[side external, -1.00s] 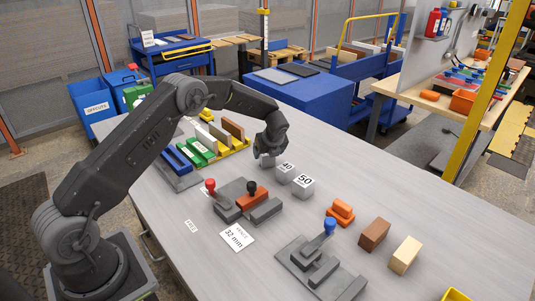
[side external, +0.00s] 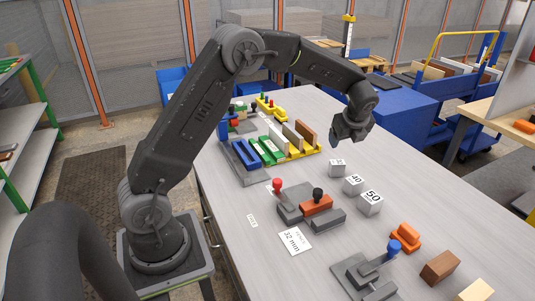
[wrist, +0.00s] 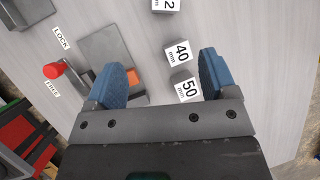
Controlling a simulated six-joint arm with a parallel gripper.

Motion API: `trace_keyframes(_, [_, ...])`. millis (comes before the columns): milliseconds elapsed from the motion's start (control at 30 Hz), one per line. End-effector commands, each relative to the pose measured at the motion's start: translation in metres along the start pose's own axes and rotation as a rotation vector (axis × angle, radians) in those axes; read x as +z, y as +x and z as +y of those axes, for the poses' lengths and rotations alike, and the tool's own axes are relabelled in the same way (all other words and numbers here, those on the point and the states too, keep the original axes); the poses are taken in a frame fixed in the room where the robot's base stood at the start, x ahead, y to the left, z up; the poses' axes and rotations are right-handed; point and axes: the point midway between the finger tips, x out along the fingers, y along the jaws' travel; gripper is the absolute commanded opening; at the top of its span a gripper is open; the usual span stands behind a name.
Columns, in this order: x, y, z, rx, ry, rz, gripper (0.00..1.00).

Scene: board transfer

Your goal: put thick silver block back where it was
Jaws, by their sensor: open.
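Three silver blocks stand in a row on the table: the thickest, marked 50 (side external: 370,203), a middle one marked 40 (side external: 354,186), and the smallest (side external: 338,168) at the back. The 40 block (wrist: 178,53) and the smallest block (wrist: 165,4), cut off by the top edge with a "2" showing, are also there. My gripper (wrist: 162,80) is open and empty.
A grey fixture (side external: 325,221) with a red-knobbed lever (side external: 277,187) and an orange piece (side external: 317,206) is left of the blocks. A "32 mm" card (side external: 295,241) lies in front. An orange block (side external: 406,237) and brown block (side external: 440,268) stand front right. Table right of the blocks is clear.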

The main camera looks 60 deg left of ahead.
Motion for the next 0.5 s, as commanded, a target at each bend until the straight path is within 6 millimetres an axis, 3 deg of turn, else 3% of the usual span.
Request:
trace_keyframes(33, [0.001, -0.029, 0.009, -0.022, -0.095, 0.017, 0.78])
trace_keyframes(200, [-0.007, -0.105, 0.054, -0.06, -0.465, 0.103, 0.78])
trace_keyframes(400, [-0.028, -0.173, 0.122, -0.072, -0.894, 0.228, 0.78])
trace_keyframes(500, [-0.041, -0.198, 0.16, -0.061, -1.104, 0.298, 0.78])
